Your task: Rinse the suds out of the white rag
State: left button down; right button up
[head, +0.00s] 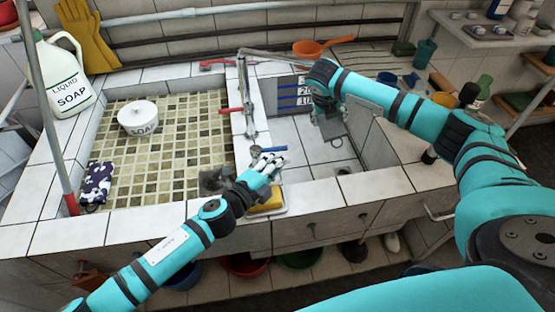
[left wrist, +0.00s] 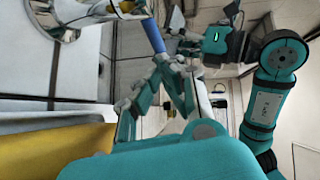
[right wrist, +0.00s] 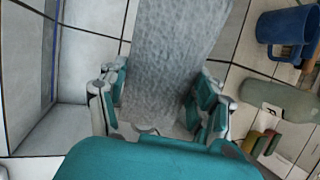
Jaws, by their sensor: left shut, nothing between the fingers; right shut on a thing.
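The white rag (right wrist: 175,50) looks pale grey and textured in the right wrist view, stretching away between the fingers of my right gripper (right wrist: 155,105). My right gripper is shut on it, over the right basin (head: 305,150) in the head view (head: 328,110). My left gripper (head: 266,166) is shut and empty beside the blue tap handle (head: 273,149) at the basin's near left corner. In the left wrist view, the fingers (left wrist: 168,85) are close to the blue handle (left wrist: 152,36); contact is unclear.
A yellow sponge (head: 266,203) lies on the front ledge, partly behind my left arm. The left basin (head: 185,140) holds a white soap pot (head: 138,118). A soap jug (head: 62,80) stands at the left.

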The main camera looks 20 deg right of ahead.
pick_arm(q)
jog(key=shift+w+d+f, duration=0.1)
jog(key=shift+w, duration=0.4)
jog(key=shift+w+d+n+t, duration=0.25)
jog(key=shift+w+n+t, duration=0.05)
jog(key=shift+w, duration=0.05)
pick_arm(e)
jog(key=shift+a, duration=0.1)
pick_arm(q)
jog(key=shift+y, duration=0.3)
pick_arm(e)
jog(key=shift+s+r, duration=0.15)
jog(key=shift+s, duration=0.05)
pick_arm(q)
jog(key=shift+w, duration=0.1)
jog(key=shift+a+f, duration=0.1)
pick_arm(e)
jog(key=shift+w, duration=0.1)
